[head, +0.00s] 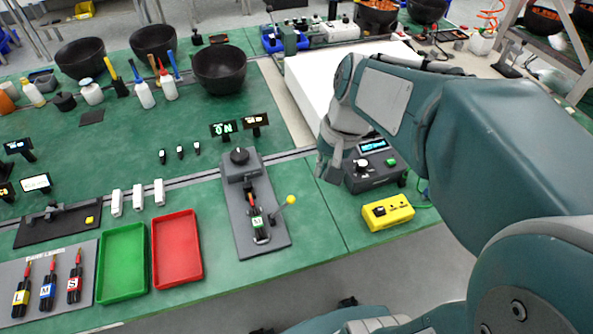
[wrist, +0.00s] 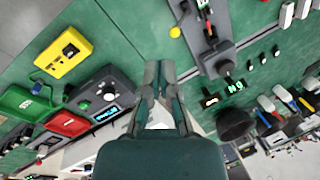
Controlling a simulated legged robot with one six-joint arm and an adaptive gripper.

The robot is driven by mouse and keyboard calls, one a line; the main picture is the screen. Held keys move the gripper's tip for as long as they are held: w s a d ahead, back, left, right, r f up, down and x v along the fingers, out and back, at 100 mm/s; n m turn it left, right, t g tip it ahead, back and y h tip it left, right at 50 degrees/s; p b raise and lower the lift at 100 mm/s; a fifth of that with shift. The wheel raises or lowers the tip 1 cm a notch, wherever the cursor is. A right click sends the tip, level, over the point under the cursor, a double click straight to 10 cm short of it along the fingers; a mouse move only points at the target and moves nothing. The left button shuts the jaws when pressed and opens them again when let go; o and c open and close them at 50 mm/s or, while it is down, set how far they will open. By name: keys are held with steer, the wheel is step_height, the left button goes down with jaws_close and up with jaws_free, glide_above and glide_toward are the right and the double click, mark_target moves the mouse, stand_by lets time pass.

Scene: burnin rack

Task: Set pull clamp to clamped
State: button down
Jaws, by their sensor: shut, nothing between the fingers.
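The pull clamp is on a grey base plate (head: 242,215) at the front middle of the green bench. Its lever ends in a yellow ball knob (head: 291,200), which stands to the right of the clamp body, tilted up. A green label with an M (head: 258,223) sits on the clamp. In the wrist view the yellow knob (wrist: 175,32) and plate (wrist: 207,62) show at the top, right of the fingers. My gripper (head: 326,170) is shut and empty, above the bench right of the plate. It shows in the wrist view (wrist: 159,66), apart from the clamp.
A dark control box (head: 372,180) stands just right of my gripper, with a yellow box (head: 388,212) in front of it. Red (head: 176,250) and green (head: 122,262) trays lie left of the plate. Small lit displays (head: 223,129) stand behind it.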

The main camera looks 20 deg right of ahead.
mark_target(282, 208)
steer(key=w+d+f+m+g+y, duration=0.2)
steer(key=w+d+f+m+y, duration=0.4)
steer(key=w+f, duration=0.4)
steer(key=shift+w+d+f+m+y, duration=0.3)
steer(key=shift+d+f+m, duration=0.45)
steer(key=shift+d, duration=0.65)
steer(key=shift+s+f, duration=0.1)
steer(key=shift+f, duration=0.05)
steer(key=x, duration=1)
steer(key=shift+s+a+f, duration=0.1)
steer(key=shift+s, duration=0.05)
steer(key=shift+s+a+r, duration=0.4)
steer(key=shift+a+r, duration=0.15)
steer(key=shift+a, duration=0.2)
steer(key=shift+s+a+r, duration=0.4)
steer(key=shift+a+r, duration=0.15)
steer(key=shift+a, duration=0.15)
steer(key=shift+a+r+h, duration=0.15)
steer(key=shift+r+h, duration=0.1)
steer(key=shift+h, duration=0.15)
